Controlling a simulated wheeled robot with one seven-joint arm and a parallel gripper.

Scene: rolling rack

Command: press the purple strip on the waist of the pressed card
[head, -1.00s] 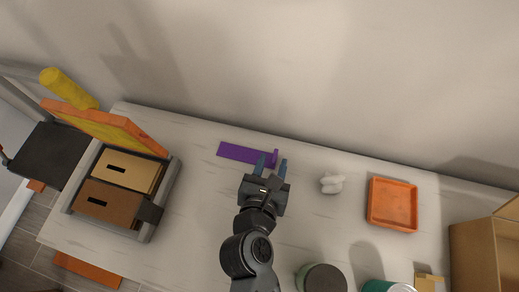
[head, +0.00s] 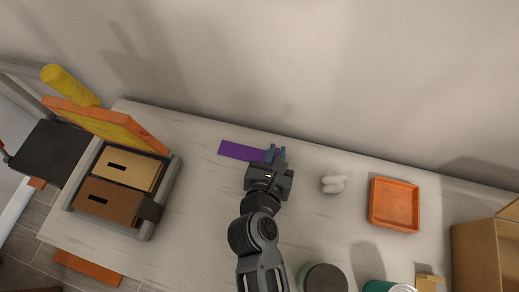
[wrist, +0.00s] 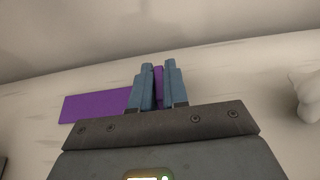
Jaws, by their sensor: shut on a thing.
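The purple strip (head: 240,151) lies flat on the pale table near its back edge, and it also shows in the wrist view (wrist: 95,105). It has a raised purple tab (wrist: 158,82) at its right end. My gripper (head: 276,153) is at that end, with its blue fingers on either side of the tab, shut on it. The head view hides most of the tab behind the fingers. I cannot make out for certain which thing is the pressed card. A tan piece (head: 128,170) and a brown piece (head: 108,203), each with a dark slot, sit in a grey frame at the left.
An orange-and-yellow board (head: 120,128) with a yellow handle (head: 68,85) stands tilted behind the grey frame. A white lumpy object (head: 333,184), an orange tray (head: 394,205), a dark-topped can (head: 324,278) and a cardboard box (head: 478,250) are at the right. The table between frame and strip is clear.

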